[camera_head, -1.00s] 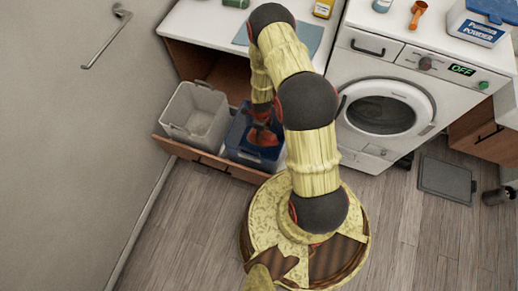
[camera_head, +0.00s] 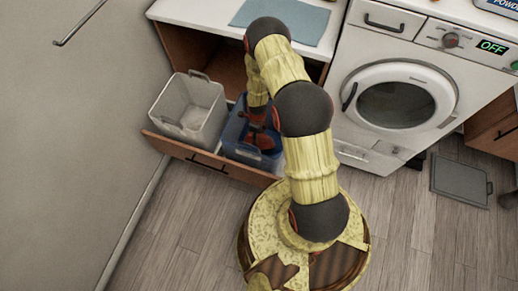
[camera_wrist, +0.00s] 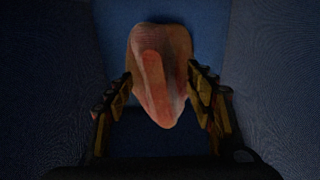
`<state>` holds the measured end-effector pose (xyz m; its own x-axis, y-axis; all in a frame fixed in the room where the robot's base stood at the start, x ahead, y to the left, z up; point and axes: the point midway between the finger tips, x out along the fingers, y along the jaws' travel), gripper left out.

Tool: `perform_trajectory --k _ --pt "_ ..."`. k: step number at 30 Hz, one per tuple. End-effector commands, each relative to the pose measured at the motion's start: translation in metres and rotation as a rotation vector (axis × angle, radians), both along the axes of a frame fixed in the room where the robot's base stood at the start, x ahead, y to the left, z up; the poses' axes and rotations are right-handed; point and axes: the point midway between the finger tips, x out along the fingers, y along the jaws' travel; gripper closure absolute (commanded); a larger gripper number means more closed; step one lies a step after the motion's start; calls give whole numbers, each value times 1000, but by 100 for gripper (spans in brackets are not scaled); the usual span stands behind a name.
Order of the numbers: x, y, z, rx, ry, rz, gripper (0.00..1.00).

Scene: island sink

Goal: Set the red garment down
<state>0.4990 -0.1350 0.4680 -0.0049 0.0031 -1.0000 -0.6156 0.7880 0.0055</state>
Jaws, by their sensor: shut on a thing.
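The red garment (camera_wrist: 160,75) is a folded reddish-orange cloth between the two fingers of my gripper (camera_wrist: 165,98) in the wrist view. The fingers are shut on it. Blue walls surround the garment and fingers in that view. In the head view my gripper (camera_head: 262,135) is down inside the blue bin (camera_head: 238,150), and a bit of red shows beside it. My arm hides part of the bin. I cannot tell whether the garment touches the bin's floor.
A grey-white bin (camera_head: 190,108) stands left of the blue one in the pulled-out drawer (camera_head: 205,160). A dark grey panel (camera_head: 461,181) lies on the floor.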

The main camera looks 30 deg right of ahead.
Motion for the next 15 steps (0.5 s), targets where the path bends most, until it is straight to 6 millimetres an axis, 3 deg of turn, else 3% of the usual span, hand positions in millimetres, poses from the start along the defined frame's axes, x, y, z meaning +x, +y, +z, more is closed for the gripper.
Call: perform_trajectory --k 2,9,15 --pt "7 1 -1 2 4 1 78" --pt "8 1 -45 3 7 1 78" --pt "9 0 -63 2 4 1 78"
